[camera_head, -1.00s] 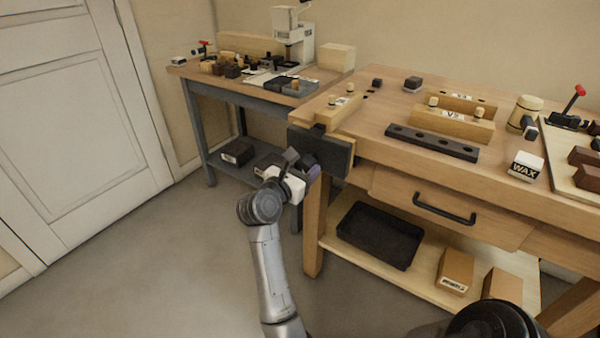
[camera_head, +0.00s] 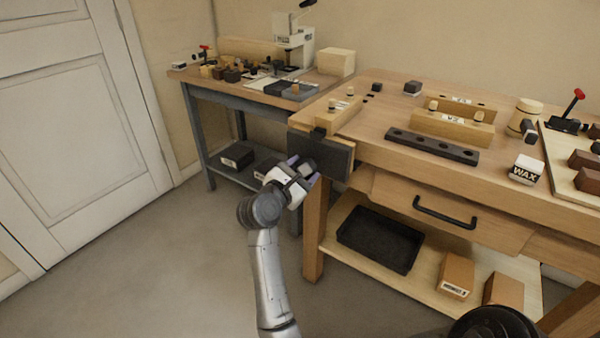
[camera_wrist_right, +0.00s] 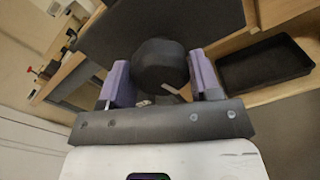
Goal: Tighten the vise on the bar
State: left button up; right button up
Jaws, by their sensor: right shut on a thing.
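The vise (camera_head: 325,158) is on the bench's left front corner, with a broad dark front plate and wood behind it. A small dark piece (camera_head: 319,131) shows at its top edge, perhaps the bar's end; I cannot tell how tightly it sits. My right gripper (camera_head: 304,170) is in front of the plate, its purple fingers shut on the vise's dark knob. In the right wrist view, the faceted dark knob (camera_wrist_right: 160,66) sits between the two fingers (camera_wrist_right: 160,82), with the dark plate behind it. My left gripper is not in view.
The bench top (camera_head: 375,120) carries wooden blocks (camera_head: 452,126), a dark rail with holes (camera_head: 432,145) and a wax box (camera_head: 526,169). A drawer handle (camera_head: 444,212) sticks out at the front. A black tray (camera_head: 380,237) lies on the lower shelf. Floor at left is clear.

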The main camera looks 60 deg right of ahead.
jog(key=shift+m, duration=1.7)
jog(key=o, duration=0.8)
jog(key=shift+w+a, duration=0.25)
jog(key=shift+a, duration=1.5)
jog(key=shift+w+a, duration=0.2)
jog(key=shift+a, duration=1.5)
